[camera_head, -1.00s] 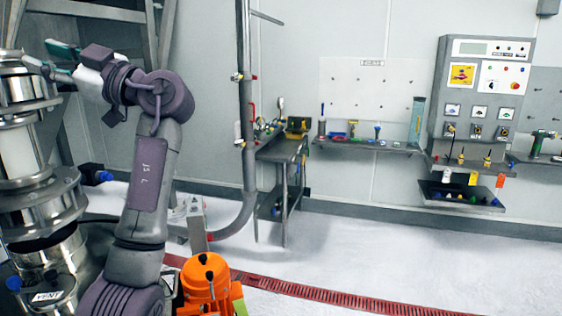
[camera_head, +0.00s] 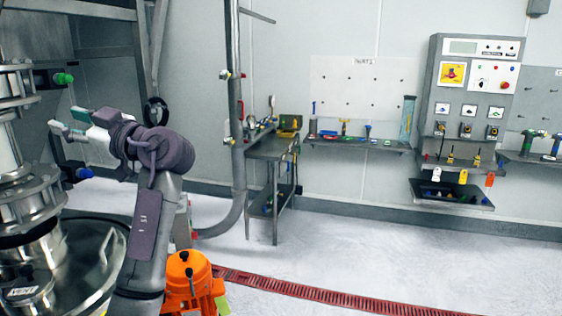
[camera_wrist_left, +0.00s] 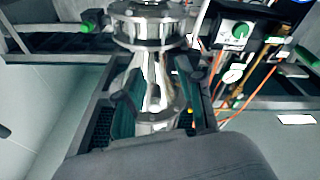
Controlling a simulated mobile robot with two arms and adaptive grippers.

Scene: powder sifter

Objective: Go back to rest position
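My left gripper (camera_head: 68,121) is raised at the left of the head view, with its teal-padded fingers pointing left toward the steel sifter column (camera_head: 30,210). Its fingers are spread apart with nothing seen held between them. In the left wrist view a steel funnel-shaped section (camera_wrist_left: 155,75) appears between the two fingers; I cannot tell its exact distance from them. My right gripper is not in view.
An orange motor-like unit (camera_head: 190,282) stands low beside my left arm. A grey workbench (camera_head: 272,148) and a control panel (camera_head: 470,90) are along the back wall. The white floor is clear on the right, crossed by a red drain grate (camera_head: 310,292).

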